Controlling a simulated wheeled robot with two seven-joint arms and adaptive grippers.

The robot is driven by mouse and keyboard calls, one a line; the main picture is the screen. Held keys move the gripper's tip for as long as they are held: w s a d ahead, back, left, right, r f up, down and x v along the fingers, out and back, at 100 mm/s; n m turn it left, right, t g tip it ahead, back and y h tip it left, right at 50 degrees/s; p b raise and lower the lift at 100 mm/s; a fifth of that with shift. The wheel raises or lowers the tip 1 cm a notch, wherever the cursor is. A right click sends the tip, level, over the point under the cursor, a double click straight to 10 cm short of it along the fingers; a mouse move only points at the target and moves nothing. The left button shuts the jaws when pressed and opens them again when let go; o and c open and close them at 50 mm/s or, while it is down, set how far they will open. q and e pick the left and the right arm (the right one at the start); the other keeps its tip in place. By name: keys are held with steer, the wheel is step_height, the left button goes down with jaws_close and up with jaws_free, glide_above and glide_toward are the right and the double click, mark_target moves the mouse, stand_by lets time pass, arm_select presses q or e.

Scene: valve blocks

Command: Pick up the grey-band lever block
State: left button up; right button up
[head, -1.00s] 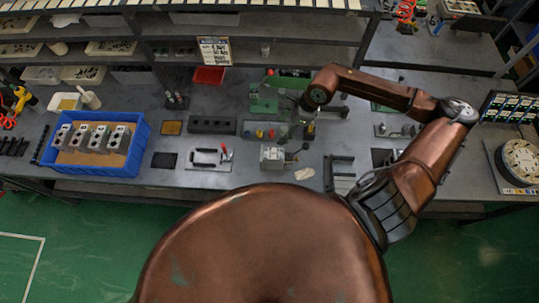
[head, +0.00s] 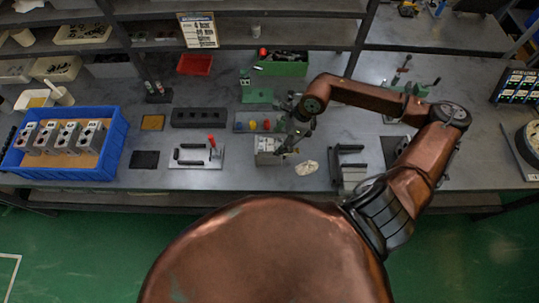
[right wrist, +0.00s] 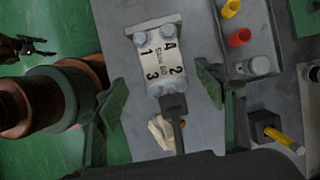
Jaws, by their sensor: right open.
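The lever block (head: 267,146) stands on the bench just right of the plate with the red-topped lever, partly hidden by my right gripper. In the right wrist view the block (right wrist: 155,62) has a white label with black figures, round bolt heads and a dark lever pointing toward the gripper. No grey band can be made out. My right gripper (head: 291,141) is over the block's right side. In the wrist view its open fingers (right wrist: 160,92) lie on either side of the block's lever end, apart from it. A dark claw-like part (right wrist: 36,47), perhaps my left gripper, shows at upper left.
A blue crate (head: 112,150) with several similar blocks stands at left. A tray with coloured knobs (head: 243,122) is behind the block. A pale crumpled cloth (head: 307,168) and a grey bracket (head: 350,165) are to its right. The bench front edge is close.

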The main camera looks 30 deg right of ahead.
mark_target(272, 144)
steer(key=shift+p+x, duration=0.55)
steer(key=shift+x, duration=3.4)
steer(key=shift+w+d, duration=0.15)
steer(key=shift+w, duration=0.05)
steer(key=shift+c, duration=0.7)
jaws_close()
steer(key=shift+w+r, duration=0.15)
steer(key=shift+r, duration=0.05)
